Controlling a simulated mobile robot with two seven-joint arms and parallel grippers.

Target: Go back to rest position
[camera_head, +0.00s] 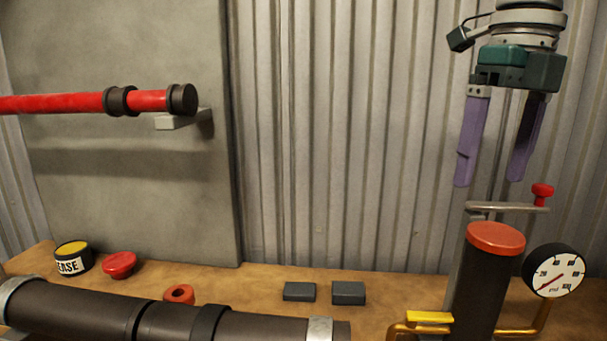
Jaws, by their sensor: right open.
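My right gripper (490,182) hangs at the upper right with its two purple fingers pointing down. The fingers are apart and nothing is between them. It is above the dark cylinder with the orange-red top (496,238) and the lever with a red knob (542,192), with a visible gap below the fingertips. My left gripper is not in view.
A red pipe (60,104) with a black end sits on a wall bracket. A dark pipe (80,308) lies along the front left. A grease tin (73,258), red cap (120,264), orange ring (178,294), two dark blocks (348,292) and a gauge (553,272) are on or above the bench.

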